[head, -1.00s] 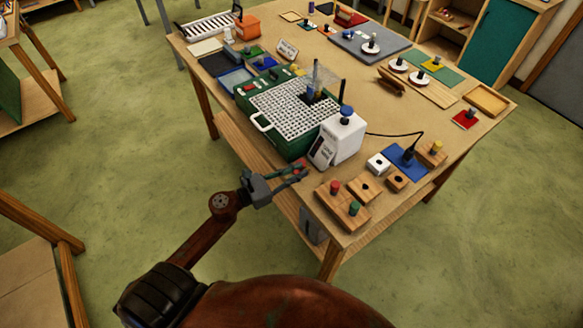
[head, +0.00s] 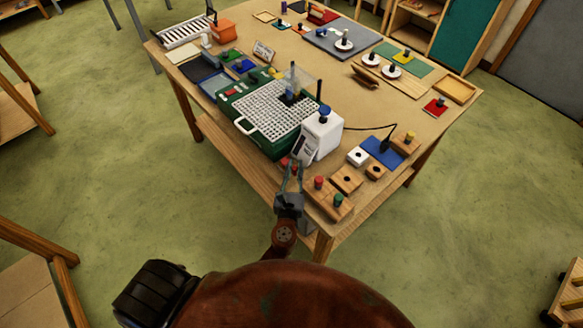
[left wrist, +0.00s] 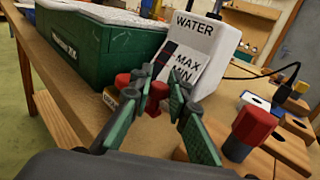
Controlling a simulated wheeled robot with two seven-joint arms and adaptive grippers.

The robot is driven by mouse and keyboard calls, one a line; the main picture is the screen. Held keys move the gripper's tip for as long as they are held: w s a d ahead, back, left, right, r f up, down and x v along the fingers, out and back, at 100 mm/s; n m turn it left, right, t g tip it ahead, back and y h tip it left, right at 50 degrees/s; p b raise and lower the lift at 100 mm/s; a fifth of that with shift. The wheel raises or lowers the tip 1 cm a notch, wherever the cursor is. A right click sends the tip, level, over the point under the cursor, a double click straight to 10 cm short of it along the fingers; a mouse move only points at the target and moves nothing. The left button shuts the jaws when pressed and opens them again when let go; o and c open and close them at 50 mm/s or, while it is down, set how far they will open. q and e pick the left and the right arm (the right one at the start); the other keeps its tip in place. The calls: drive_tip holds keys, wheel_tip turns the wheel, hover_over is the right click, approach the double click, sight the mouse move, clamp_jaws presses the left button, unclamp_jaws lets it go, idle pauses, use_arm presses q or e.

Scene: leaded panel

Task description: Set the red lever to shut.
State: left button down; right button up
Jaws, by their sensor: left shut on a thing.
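The red lever (left wrist: 157,91) is at the table's front edge, by the foot of the white water tank (left wrist: 195,45). In the head view only a small bit of red (head: 284,161) shows there. A second red piece (left wrist: 122,81) sits just left of it, above a small tan label that I cannot read fully. My left gripper (head: 293,166) reaches up from below; in the left wrist view its green-padded fingers (left wrist: 158,86) stand on both sides of the red lever and are shut on it. The fingers hide part of the lever, and its set position is unclear. My right gripper is not in view.
The green grinder box (head: 262,146) with a white grid stands behind and left. A wooden block with red and green knobs (head: 328,197) lies close right of the gripper. A blue mat (head: 381,152) with a black plug lies farther right. The floor in front is clear.

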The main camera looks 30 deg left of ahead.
use_arm(q)
drive_tip(key=shift+w+d+n+y, duration=0.2)
drive_tip(key=shift+n+y, duration=0.2)
drive_tip(key=shift+y, duration=0.2)
drive_tip(key=c, duration=1.8)
unclamp_jaws()
drive_tip(key=shift+w+a, duration=0.1)
drive_tip(key=shift+c, duration=0.2)
drive_tip(key=v, duration=1.2)
drive_tip(key=shift+r, duration=0.2)
